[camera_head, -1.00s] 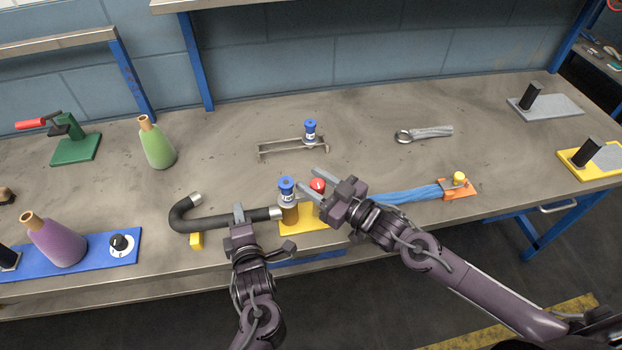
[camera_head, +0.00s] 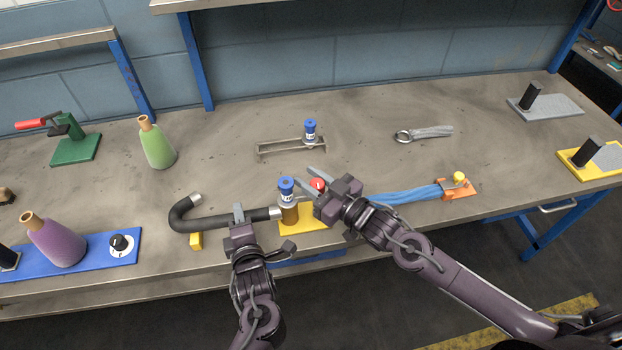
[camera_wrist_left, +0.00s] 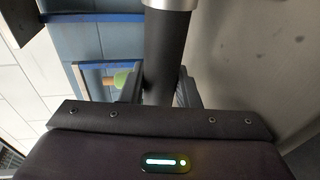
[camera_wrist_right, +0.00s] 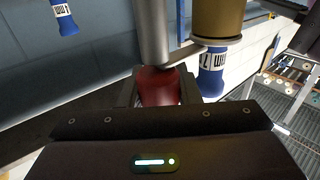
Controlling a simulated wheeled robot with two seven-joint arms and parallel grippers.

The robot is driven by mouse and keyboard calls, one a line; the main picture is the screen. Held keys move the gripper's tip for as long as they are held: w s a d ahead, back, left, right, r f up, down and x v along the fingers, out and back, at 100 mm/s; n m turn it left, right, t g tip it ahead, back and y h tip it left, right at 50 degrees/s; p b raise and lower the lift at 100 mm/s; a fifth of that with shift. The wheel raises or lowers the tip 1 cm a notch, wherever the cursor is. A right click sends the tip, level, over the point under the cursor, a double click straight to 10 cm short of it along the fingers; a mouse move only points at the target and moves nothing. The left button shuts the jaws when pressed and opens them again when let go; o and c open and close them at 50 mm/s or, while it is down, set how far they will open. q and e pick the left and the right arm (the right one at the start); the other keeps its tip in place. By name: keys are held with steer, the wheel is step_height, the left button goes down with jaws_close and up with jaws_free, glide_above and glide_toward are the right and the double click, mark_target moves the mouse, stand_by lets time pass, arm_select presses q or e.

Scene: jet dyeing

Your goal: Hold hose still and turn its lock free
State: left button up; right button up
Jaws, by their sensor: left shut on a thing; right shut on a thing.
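The dark curved hose (camera_head: 222,223) with metal ends lies near the bench's front edge. My left gripper (camera_head: 239,210) is shut on its straight part; in the left wrist view the hose (camera_wrist_left: 164,55) passes between the fingers, below a metal end (camera_wrist_left: 172,3). The red lock (camera_head: 317,184) is at the yellow base, partly covered by my right gripper (camera_head: 309,177). In the right wrist view the lock (camera_wrist_right: 158,86) sits between the fingers, beside a metal cylinder (camera_wrist_right: 153,32), and the gripper is shut on it. The hose's joint with the lock is not clear.
A brass post with a blue cap (camera_head: 287,186) stands on the yellow base (camera_head: 300,222), between my grippers. A metal rack (camera_head: 275,149) with another blue-capped piece (camera_head: 310,128) is behind. Blue strands (camera_head: 410,194) run to an orange block (camera_head: 458,191). A wrench (camera_head: 425,133) lies farther back.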

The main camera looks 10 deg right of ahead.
steer(key=m+t+h, duration=0.1)
steer(key=h, duration=0.1)
steer(key=m+t+h, duration=0.1)
steer(key=m+h, duration=0.1)
steer(key=h, duration=0.1)
steer(key=m+t+h, duration=0.1)
steer(key=m+h, duration=0.1)
steer(key=shift+w+d, duration=0.15)
steer(key=shift+d, duration=0.15)
steer(key=shift+d+m+h, duration=0.25)
steer(key=shift+m+h, duration=0.95)
steer(key=shift+h, duration=0.7)
steer(key=shift+d+m+h, duration=0.2)
steer(key=shift+m+h, duration=1)
steer(key=shift+h, duration=1)
steer(key=o, duration=0.7)
steer(key=v, duration=1.2)
steer(key=shift+o, duration=0.2)
steer(key=shift+r, duration=0.1)
